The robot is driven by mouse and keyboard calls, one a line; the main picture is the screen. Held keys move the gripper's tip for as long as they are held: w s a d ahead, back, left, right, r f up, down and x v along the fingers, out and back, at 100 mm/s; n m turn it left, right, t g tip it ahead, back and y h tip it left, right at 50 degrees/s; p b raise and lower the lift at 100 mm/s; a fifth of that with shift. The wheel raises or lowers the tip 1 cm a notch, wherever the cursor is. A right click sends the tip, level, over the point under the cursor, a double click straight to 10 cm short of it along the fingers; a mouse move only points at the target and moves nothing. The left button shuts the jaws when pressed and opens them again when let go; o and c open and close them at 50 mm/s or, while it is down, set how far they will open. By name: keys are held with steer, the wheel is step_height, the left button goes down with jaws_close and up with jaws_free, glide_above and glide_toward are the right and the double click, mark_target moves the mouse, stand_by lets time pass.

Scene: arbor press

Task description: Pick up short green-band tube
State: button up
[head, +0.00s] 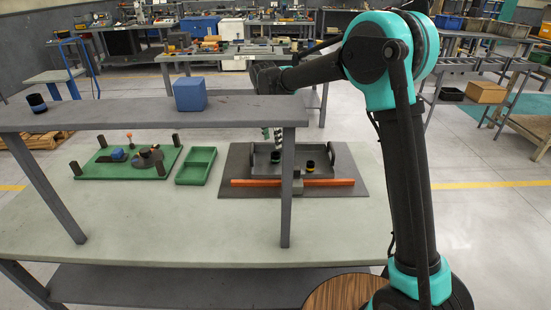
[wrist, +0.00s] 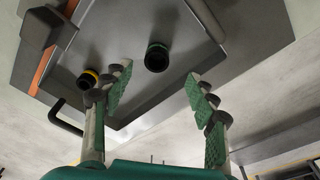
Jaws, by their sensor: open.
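The short green-band tube (wrist: 157,57) is a black tube with a green ring at its top. It stands in the dark tray (wrist: 205,62), just beyond the gap between my fingertips in the wrist view. In the head view it is the left, farther tube (head: 275,157). My gripper (wrist: 160,72) is open and empty, above the tray. In the head view my gripper (head: 272,137) is partly hidden by the shelf.
An orange bar (head: 250,183) with a grey block (head: 298,186) lies along the tray's near side. The raised shelf (head: 130,117) bears a blue cube (head: 190,94) and a black tube (head: 37,103). A green tray (head: 196,166) and a green fixture board (head: 95,170) lie left.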

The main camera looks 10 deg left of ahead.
mark_target(275, 154)
steer(key=shift+w+d+f, duration=0.1)
steer(key=shift+d+f, duration=0.1)
steer(key=shift+f, duration=1.05)
steer(key=shift+w+d+f, duration=0.15)
steer(key=shift+d+f, duration=0.05)
steer(key=shift+f, duration=1.05)
steer(key=shift+w+d+f, duration=0.1)
steer(key=shift+d+f, duration=0.1)
steer(key=shift+f, duration=1.05)
steer(key=shift+c, duration=0.6)
jaws_close()
steer(key=shift+r, duration=0.15)
